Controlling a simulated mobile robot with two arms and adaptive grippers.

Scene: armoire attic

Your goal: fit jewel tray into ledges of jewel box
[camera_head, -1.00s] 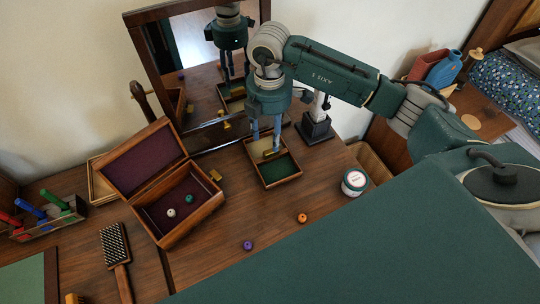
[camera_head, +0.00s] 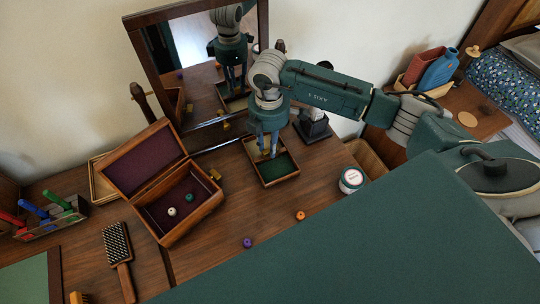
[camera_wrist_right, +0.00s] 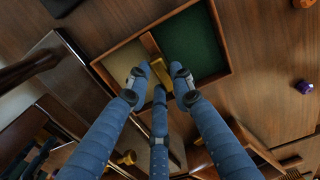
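The jewel tray (camera_head: 295,176), a shallow wooden tray with green and pale compartments, lies on the table below the mirror. A yellow handle bar (camera_wrist_right: 154,59) crosses its middle in the right wrist view. My right gripper (camera_head: 267,151) points down over the tray; its blue fingers (camera_wrist_right: 160,84) are apart, close around the handle, and contact is unclear. The jewel box (camera_head: 190,229) stands open left of the tray, with its lid (camera_head: 145,161) tilted back. A white bead and a green bead lie on its dark lining. The box ledges are too small to make out. My left gripper is not in view.
A purple bead (camera_head: 247,243), an orange bead (camera_head: 300,216) and a white jar (camera_head: 351,180) are on the table. A mirror (camera_head: 200,75) and a dark-based stand (camera_head: 313,130) rise behind the tray. A brush (camera_head: 117,245) lies left of the box. The table between box and tray is clear.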

